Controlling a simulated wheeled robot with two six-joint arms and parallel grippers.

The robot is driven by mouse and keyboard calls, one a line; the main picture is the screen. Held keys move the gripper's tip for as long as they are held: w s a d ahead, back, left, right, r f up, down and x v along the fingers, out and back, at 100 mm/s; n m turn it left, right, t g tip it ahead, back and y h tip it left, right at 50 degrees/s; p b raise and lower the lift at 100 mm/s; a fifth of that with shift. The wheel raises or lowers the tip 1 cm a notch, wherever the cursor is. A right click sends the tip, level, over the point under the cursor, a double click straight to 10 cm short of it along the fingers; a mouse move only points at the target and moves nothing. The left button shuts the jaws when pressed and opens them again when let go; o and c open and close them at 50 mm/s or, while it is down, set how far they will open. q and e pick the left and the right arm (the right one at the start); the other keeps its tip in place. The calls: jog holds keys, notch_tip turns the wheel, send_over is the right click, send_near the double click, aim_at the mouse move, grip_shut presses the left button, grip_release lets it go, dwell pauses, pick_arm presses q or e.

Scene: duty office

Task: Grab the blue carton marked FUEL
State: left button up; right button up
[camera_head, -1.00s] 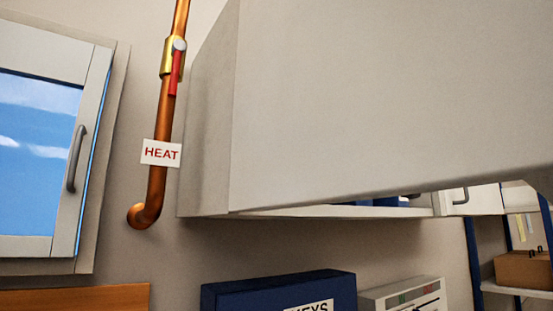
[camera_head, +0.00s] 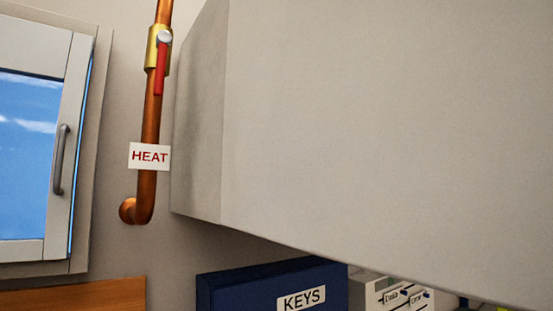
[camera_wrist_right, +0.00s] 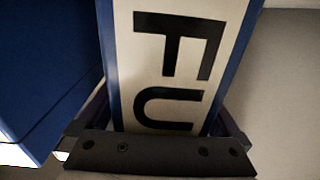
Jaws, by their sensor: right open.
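A blue carton (camera_wrist_right: 108,50) with a white label fills the middle of the right wrist view. The large black letters "FU" show on the label, running sideways; the rest of the word is out of sight. My right gripper (camera_wrist_right: 160,115) is open, with its dark fingers partly hidden at either side of the carton's near end. I cannot tell whether they touch it. Neither gripper shows in the head view, nor does the carton. My left gripper is in no view.
Another blue object (camera_wrist_right: 45,75) stands close left of the carton. In the head view a large grey cabinet panel (camera_head: 380,130) blocks the right side. A copper pipe (camera_head: 150,120) marked HEAT runs beside it. A blue KEYS box (camera_head: 240,290) sits below.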

grip_shut()
jog(key=shift+s+r, duration=0.1)
jog(key=shift+d+r, duration=0.1)
jog(key=shift+r, duration=0.1)
